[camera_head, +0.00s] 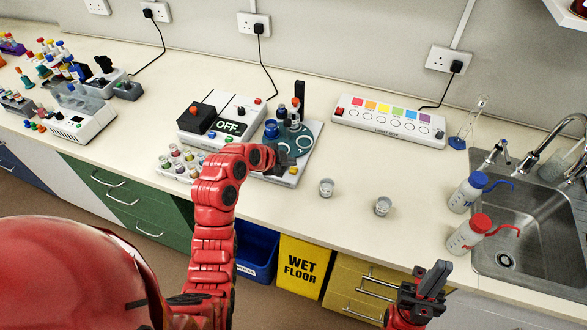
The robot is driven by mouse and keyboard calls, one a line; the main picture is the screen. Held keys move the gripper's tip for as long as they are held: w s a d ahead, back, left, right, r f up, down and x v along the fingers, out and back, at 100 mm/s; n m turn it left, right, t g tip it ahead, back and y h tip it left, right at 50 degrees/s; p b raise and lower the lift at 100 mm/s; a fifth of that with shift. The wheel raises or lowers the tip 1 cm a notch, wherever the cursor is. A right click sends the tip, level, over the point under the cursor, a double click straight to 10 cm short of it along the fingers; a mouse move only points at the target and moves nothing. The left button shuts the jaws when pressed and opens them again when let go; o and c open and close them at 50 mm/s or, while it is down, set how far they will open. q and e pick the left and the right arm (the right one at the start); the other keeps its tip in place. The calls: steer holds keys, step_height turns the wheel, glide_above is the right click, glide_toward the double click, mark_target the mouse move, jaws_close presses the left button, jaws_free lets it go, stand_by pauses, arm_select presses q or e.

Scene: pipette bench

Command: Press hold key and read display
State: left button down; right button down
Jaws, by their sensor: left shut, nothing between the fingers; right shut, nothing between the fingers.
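A white instrument (246,103) stands on the bench with a dark display (230,127) that reads "OFF...". It has a black box with a red button on its left, and small coloured buttons around the display. I cannot tell which of these is the hold key. My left gripper (286,161) is shut and empty, to the right of and in front of the display, over the front part of a teal-topped unit (308,137). My forearm hides part of the instrument's front edge. My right gripper (433,281) is shut and empty, in front of the bench's front edge.
A vial rack (165,162) is left of my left arm. Two small cups (326,187) stand on clear bench to the right. A strip with coloured squares (388,117) lies at the back. Wash bottles (468,192) stand by the sink (545,236).

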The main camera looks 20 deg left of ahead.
mark_target(290, 171)
stand_by(0.3)
arm_select(q)
steer(key=shift+f+b, duration=0.45)
steer(key=shift+b, duration=0.45)
steer(key=shift+f+b, duration=0.45)
steer(key=shift+b, duration=0.25)
stand_by(0.4)
steer(key=shift+r, duration=0.85)
steer(key=shift+r, duration=0.15)
step_height(290, 171, up, 6)
steer(key=shift+f, duration=0.1)
stand_by(0.3)
